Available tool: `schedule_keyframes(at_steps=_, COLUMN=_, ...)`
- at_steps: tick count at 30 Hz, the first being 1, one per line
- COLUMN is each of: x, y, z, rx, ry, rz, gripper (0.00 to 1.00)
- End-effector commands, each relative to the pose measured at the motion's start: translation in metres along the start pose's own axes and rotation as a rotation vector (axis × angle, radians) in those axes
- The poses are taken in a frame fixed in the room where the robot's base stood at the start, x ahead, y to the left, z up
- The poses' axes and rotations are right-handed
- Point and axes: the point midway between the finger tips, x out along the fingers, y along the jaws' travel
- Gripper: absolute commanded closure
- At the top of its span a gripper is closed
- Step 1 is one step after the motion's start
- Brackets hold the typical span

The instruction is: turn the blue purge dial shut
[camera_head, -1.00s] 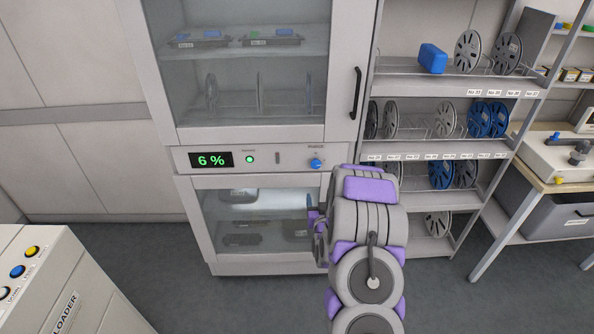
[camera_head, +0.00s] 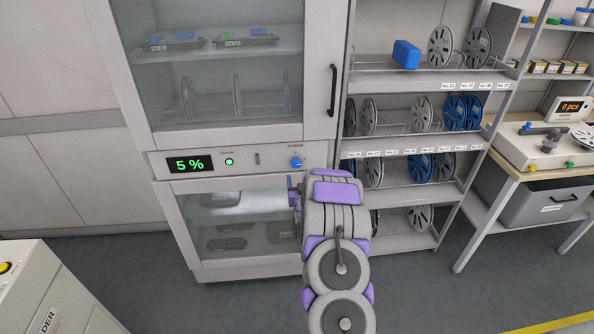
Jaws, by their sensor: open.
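The blue purge dial (camera_head: 296,162) sits on the right of the grey panel band between the upper and lower doors of the dry cabinet (camera_head: 218,141). Its pointer angle is too small to tell. My gripper (camera_head: 293,193) is just below the dial in the picture, in front of the lower glass door, and apart from the dial. Only part of it shows, as my arm hides the rest. It is open, and nothing shows between its fingers.
A green lamp (camera_head: 229,161) and a small slot are on the panel. A dark vertical handle (camera_head: 333,91) is on the upper door's right. A reel rack (camera_head: 412,139) stands right of the cabinet, then a workbench (camera_head: 538,150). A white machine (camera_head: 48,292) is at lower left.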

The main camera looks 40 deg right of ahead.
Motion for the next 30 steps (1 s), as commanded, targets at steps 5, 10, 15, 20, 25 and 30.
schedule_keyframes(at_steps=5, x=0.026, y=-0.001, z=0.002, rx=0.000, ry=0.001, rz=-0.002, gripper=0.32)
schedule_keyframes(at_steps=10, x=0.048, y=-0.001, z=0.001, rx=-0.001, ry=0.002, rz=-0.001, gripper=0.32)
schedule_keyframes(at_steps=15, x=0.064, y=-0.001, z=-0.001, rx=0.000, ry=0.006, rz=-0.001, gripper=0.32)
schedule_keyframes(at_steps=20, x=0.071, y=-0.001, z=0.000, rx=0.000, ry=0.001, rz=-0.001, gripper=0.32)
schedule_keyframes(at_steps=25, x=0.073, y=-0.001, z=0.000, rx=0.000, ry=0.000, rz=-0.001, gripper=0.32)
schedule_keyframes(at_steps=30, x=0.072, y=-0.001, z=-0.001, rx=0.000, ry=0.000, rz=-0.001, gripper=0.33)
